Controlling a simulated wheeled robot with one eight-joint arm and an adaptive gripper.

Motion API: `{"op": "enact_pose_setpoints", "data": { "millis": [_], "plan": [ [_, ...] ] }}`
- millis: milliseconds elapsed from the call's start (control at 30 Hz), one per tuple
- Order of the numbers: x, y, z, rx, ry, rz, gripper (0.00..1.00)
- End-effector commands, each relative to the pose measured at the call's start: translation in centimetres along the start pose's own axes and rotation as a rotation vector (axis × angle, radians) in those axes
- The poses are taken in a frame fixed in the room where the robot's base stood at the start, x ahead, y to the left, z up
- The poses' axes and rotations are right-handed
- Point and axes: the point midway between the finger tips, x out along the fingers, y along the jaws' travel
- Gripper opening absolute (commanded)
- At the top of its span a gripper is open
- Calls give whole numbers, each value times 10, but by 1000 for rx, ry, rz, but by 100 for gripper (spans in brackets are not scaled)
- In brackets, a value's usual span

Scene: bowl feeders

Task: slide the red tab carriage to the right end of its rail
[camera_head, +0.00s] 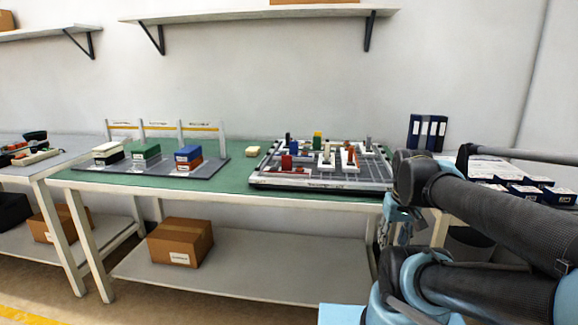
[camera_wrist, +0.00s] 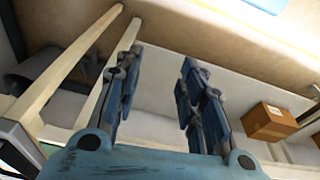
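A grey board (camera_head: 262,180) with rails and several small coloured parts lies on the right part of the green table. A red block (camera_head: 287,162) stands near its left front. A second red upright piece (camera_head: 350,156) stands on a white base at the right. I cannot tell which is the red tab carriage, and the rails are too small to read clearly. My gripper (camera_wrist: 160,60) is open and empty, its fingers apart. In the wrist view it is over the lower shelf and floor, off the board. The board is not in the wrist view.
A grey tray (camera_head: 215,165) with several coloured blocks lies on the table's left. Dark binders (camera_head: 427,132) stand behind right.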

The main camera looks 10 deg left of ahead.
Motion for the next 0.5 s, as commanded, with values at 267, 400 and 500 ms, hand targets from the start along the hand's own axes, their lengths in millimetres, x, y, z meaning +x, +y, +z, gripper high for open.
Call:
{"op": "enact_pose_setpoints", "data": {
  "millis": [267, 400, 500],
  "plan": [
    [-70, -24, -77, -259, -30, -23, 37],
    [-102, -42, -117, -398, -45, -36, 37],
    [-123, -57, -146, -499, -55, -45, 37]
  ]
}}
